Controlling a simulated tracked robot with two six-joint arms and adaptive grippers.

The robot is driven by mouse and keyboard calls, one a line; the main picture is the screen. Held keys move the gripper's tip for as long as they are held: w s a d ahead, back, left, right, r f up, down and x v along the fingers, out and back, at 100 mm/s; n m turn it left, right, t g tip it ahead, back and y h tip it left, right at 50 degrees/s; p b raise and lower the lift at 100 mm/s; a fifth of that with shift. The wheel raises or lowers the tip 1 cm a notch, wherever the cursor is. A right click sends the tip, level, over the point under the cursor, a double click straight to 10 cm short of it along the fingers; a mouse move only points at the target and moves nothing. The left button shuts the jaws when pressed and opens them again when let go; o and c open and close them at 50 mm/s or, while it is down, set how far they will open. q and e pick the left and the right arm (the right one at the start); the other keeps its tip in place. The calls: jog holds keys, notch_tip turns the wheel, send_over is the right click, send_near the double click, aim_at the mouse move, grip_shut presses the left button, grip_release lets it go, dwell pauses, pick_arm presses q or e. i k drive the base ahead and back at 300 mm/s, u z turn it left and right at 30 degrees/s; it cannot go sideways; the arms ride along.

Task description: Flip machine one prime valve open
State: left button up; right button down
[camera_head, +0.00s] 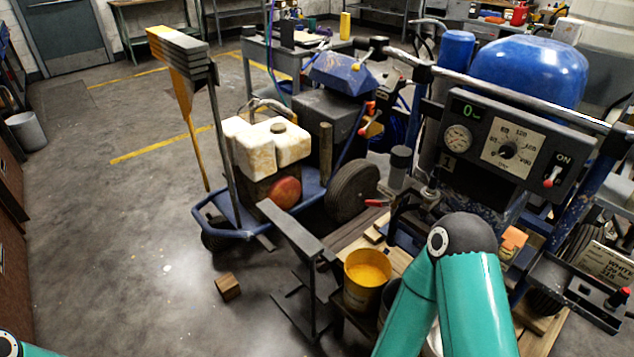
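The striper with a small "1" plate (449,161) stands at the right, with a blue tank (530,68) and a dark control panel (510,140). The panel carries a gauge, a pressure dial (508,150) and a red-tipped switch (552,178) beside the word ON. A red-tipped lever (376,203) sticks out leftward, low on this machine; I cannot tell for sure that it is the prime valve, or how it is set. My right arm's teal links rise in front of the machine and hide part of it. Only a bit of my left arm shows at the bottom left. Neither gripper is in view.
A second blue-framed cart (225,228) with stained white jugs (265,145) stands left of machine one. A yellow bucket (366,279) sits below the lever. A wood block (228,287) lies on the floor. The floor at the left is mostly clear.

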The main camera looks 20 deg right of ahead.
aim_at(379, 203)
jog(key=u, duration=0.25)
jog(key=i, duration=1.5)
jog(key=z, duration=0.85)
